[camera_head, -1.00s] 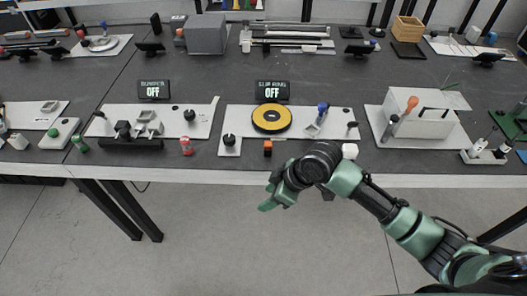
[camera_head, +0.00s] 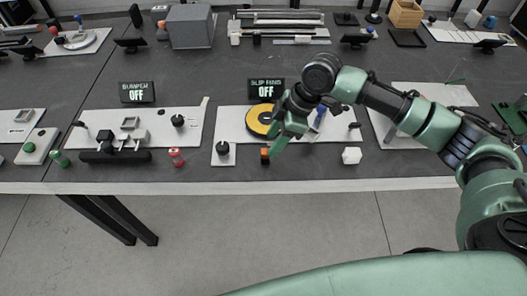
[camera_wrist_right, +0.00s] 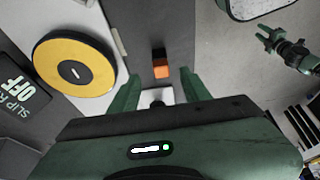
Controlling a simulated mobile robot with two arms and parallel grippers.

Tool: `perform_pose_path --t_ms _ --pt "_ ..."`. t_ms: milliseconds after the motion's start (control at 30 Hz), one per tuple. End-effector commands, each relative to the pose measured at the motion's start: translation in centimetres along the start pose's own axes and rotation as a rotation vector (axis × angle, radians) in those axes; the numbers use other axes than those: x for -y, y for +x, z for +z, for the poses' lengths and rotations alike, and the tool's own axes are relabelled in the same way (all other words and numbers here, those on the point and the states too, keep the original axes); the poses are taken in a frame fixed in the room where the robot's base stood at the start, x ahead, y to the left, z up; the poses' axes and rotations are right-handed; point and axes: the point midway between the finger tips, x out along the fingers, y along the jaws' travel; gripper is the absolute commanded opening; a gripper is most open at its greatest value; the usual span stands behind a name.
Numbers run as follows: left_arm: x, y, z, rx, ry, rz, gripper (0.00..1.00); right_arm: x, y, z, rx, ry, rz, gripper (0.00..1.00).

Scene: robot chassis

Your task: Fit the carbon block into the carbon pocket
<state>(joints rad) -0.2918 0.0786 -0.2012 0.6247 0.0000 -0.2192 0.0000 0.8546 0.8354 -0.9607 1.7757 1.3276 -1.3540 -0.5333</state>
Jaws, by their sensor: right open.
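A small block with a black part and an orange part, which I take for the carbon block (camera_head: 265,156), stands on the dark table near its front edge. It also shows in the right wrist view (camera_wrist_right: 161,70), just beyond my fingertips. My right gripper (camera_head: 278,145) is open and empty above and beside it, fingers pointing down toward the table. The slip ring station has a yellow disc with a black centre (camera_head: 257,121) and a blue-topped fixture (camera_head: 319,115), partly hidden by my gripper. I cannot make out the carbon pocket clearly.
A black knob on a small white plate (camera_head: 222,151) stands left of the block. A white faceted piece (camera_head: 351,156) lies to the right. The slip ring sign (camera_head: 266,90) reads OFF behind the disc. A red piece (camera_head: 176,157) stands farther left.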

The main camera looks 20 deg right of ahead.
Motion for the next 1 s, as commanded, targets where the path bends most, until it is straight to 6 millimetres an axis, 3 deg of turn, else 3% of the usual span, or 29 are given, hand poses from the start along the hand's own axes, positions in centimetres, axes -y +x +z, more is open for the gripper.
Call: perform_pose_path --t_ms 200,400,667,700,867,1000 --pt "-0.3 -0.8 1.9 0.028 0.0 0.004 0.36 0.1 2.8 -0.3 0.001 0.0 -0.002 0.47" --pt "-0.2 -0.9 1.7 0.027 0.0 0.003 0.36 0.0 5.4 -0.3 0.0 0.0 0.001 0.47" --pt "0.0 -0.9 0.5 0.009 -0.001 0.001 0.36 0.0 5.9 -0.3 0.001 0.0 0.002 0.47" --pt "0.0 -0.9 0.5 0.008 -0.001 0.001 0.36 0.0 5.9 -0.3 0.001 0.0 0.002 0.45" --pt "0.0 -0.9 0.5 0.008 -0.001 0.0 0.36 0.0 5.9 -0.3 0.001 0.0 0.002 0.0" --pt "0.0 -0.9 0.5 0.009 -0.001 0.0 0.36 0.0 5.8 -0.3 0.0 0.0 0.002 0.0"
